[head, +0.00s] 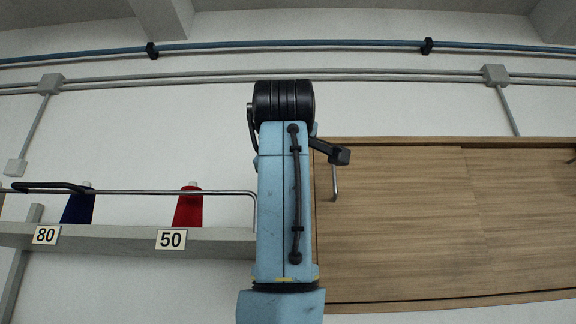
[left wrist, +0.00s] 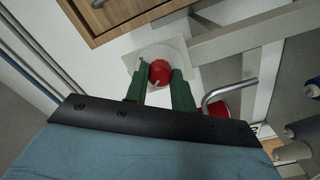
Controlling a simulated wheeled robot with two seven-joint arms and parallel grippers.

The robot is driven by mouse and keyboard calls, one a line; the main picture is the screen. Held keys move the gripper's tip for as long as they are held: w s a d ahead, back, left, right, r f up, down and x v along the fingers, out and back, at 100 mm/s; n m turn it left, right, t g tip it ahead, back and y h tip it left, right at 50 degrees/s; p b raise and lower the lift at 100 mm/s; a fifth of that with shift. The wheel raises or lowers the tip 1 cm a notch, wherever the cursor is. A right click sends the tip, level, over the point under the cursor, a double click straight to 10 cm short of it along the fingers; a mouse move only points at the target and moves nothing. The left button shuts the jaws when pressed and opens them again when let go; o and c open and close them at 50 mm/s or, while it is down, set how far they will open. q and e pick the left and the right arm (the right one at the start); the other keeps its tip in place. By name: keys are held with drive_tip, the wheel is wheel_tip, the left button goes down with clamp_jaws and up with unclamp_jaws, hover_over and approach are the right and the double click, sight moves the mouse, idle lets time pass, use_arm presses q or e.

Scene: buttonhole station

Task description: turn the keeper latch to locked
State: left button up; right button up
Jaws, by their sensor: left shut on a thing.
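The keeper latch appears as a round red knob (left wrist: 160,73) with a small pale mark on its lower edge, in the left wrist view. In the head view my left arm hides the latch and the fingers. My right gripper is in neither view.
The wooden cabinet (head: 400,215) with a metal handle (head: 334,184) is right of my arm. On the left, a shelf (head: 110,238) with a rail (head: 150,192) carries a blue item (head: 78,209) and a red item (head: 188,210). A bent metal bar (left wrist: 228,91) lies close to the right finger.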

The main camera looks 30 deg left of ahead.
use_arm(q)
drive_tip(key=shift+n, duration=1)
drive_tip(key=o, duration=1)
drive_tip(key=shift+s, duration=0.1)
drive_tip(key=b+v, duration=0.3)
drive_tip(key=v, duration=1)
drive_tip(key=shift+b, duration=0.4)
drive_tip(key=shift+s+d, duration=0.1)
